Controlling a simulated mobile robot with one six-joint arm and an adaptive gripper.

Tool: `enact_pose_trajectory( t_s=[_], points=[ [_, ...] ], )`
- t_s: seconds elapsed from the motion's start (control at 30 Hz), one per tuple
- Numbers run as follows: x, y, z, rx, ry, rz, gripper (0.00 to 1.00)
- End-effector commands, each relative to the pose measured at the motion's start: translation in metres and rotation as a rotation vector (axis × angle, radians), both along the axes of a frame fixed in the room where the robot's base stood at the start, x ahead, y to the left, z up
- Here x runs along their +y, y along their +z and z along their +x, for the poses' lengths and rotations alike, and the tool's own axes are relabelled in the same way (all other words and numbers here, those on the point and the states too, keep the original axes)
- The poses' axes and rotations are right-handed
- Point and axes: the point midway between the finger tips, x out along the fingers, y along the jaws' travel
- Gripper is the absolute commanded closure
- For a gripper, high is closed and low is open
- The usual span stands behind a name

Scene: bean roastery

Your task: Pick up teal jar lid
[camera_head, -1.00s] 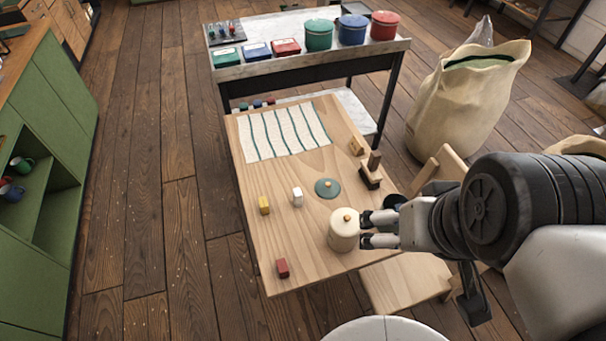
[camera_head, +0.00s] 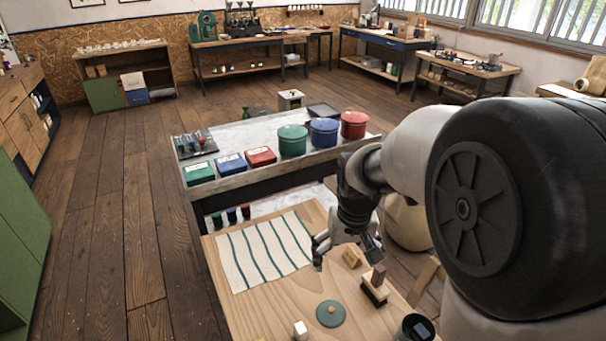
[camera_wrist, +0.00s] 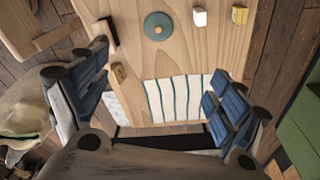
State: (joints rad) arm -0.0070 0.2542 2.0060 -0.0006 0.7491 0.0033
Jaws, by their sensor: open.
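The teal jar lid (camera_head: 331,313) is a flat round disc with a small wooden knob. It lies on the wooden table (camera_head: 268,316), near the bottom of the head view. In the wrist view the teal jar lid (camera_wrist: 158,26) lies near the top, left of centre. My gripper (camera_head: 347,258) is above the table near the striped cloth's right edge, farther back than the lid and apart from it. In the wrist view my gripper (camera_wrist: 160,95) is open, its fingers wide apart, with nothing held between them.
A striped cloth (camera_head: 262,252) lies on the table. A wooden block (camera_head: 352,257) and a dark-based wooden brush-like piece (camera_head: 375,284) stand near the lid. A white block (camera_head: 300,330) is left of it. Behind is a bench (camera_head: 235,139) with coloured canisters and boxes.

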Motion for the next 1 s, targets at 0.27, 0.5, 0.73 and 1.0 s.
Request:
enact_pose_trajectory(
  t_s=[0.27,0.5,0.73,1.0],
  points=[
    [0.002,-0.117,0.051,0.106,0.002,-0.001,0.11],
    [0.003,-0.157,0.059,0.133,0.003,-0.001,0.11],
    [0.003,-0.201,0.058,0.137,0.003,-0.001,0.11],
    [0.002,-0.256,0.059,0.134,0.003,-0.001,0.11]
  ],
)
